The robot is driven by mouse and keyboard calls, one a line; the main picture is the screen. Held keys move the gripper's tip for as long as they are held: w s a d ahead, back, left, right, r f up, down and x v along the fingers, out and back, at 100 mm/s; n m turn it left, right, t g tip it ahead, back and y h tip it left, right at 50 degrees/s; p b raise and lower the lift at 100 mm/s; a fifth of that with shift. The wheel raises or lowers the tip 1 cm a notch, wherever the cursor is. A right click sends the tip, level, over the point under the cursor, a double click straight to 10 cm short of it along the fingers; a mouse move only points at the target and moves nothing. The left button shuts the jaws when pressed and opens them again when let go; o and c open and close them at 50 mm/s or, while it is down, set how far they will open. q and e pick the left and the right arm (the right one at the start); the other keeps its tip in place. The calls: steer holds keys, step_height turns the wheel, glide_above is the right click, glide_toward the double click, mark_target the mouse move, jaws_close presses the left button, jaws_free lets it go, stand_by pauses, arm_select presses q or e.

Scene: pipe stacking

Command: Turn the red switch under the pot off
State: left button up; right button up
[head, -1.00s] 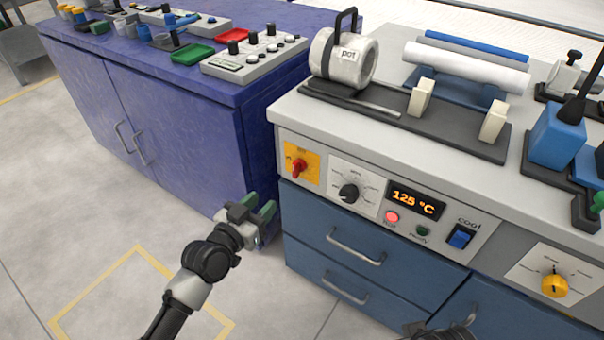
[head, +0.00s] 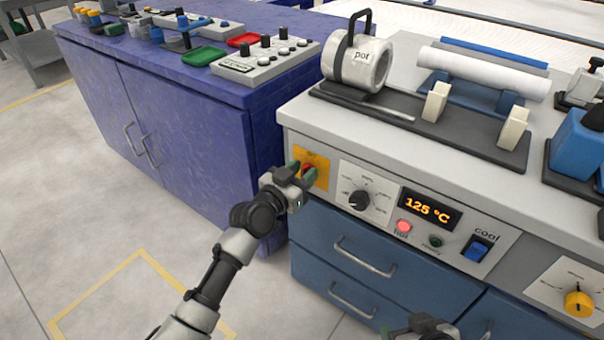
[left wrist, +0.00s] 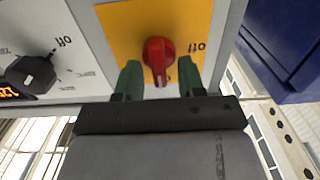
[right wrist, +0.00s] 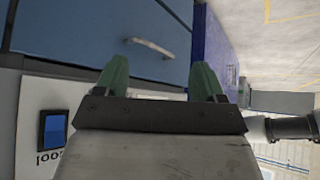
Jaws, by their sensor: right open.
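The red switch (head: 308,171) is a rotary knob on a yellow plate (head: 322,163) on the cabinet front, below the pot (head: 365,62). In the left wrist view the red switch (left wrist: 158,58) sits between and just ahead of two green fingertips, with "off" lettering at its right. My left gripper (head: 299,178) is open around the front of the knob, with gaps on both sides (left wrist: 160,82). My right gripper (right wrist: 160,75) is open and empty in front of blue drawers. In the head view it shows only partly, at the bottom edge (head: 430,325).
A black dial (head: 360,200), a display (head: 428,208) reading 125 °C, a lit red "hot" light (head: 404,226) and a blue cool switch (head: 477,247) lie right of the red switch. Drawer handles (head: 362,258) stick out below. A purple cabinet (head: 190,110) stands to the left.

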arm_select(q)
steer(key=c, duration=0.5)
steer(key=shift+c, duration=0.2)
steer(key=shift+n, duration=0.3)
arm_select(e)
steer(key=shift+s, duration=0.1)
arm_select(q)
steer(key=shift+w+a+n+p, duration=0.1)
steer(key=shift+n+p, duration=0.25)
steer(key=shift+n, duration=0.85)
steer(key=shift+w+a+f+n+p, duration=0.1)
steer(key=shift+f+n+p, duration=0.15)
steer(key=shift+n, duration=2.2)
steer(key=shift+w+a+f+n+p, duration=0.1)
steer(key=shift+a+f+n+p, duration=0.1)
steer(key=shift+n, duration=2.3)
steer(key=shift+w+a+f+n+p, duration=0.1)
steer(key=shift+f+n+p, duration=0.15)
steer(key=shift+n, duration=2.2)
arm_select(e)
steer(key=shift+s+d+f+g+h, duration=0.15)
steer(key=shift+s+d+g, duration=0.15)
steer(key=shift+s+g, duration=0.55)
steer(key=shift+s+d+f+g+h, duration=0.15)
steer(key=shift+s+d+g, duration=0.3)
steer(key=shift+s, duration=0.55)
steer(key=shift+s+d+f+g+h, duration=0.1)
steer(key=shift+s+d+g+h, duration=0.1)
steer(key=shift+s+g, duration=0.7)
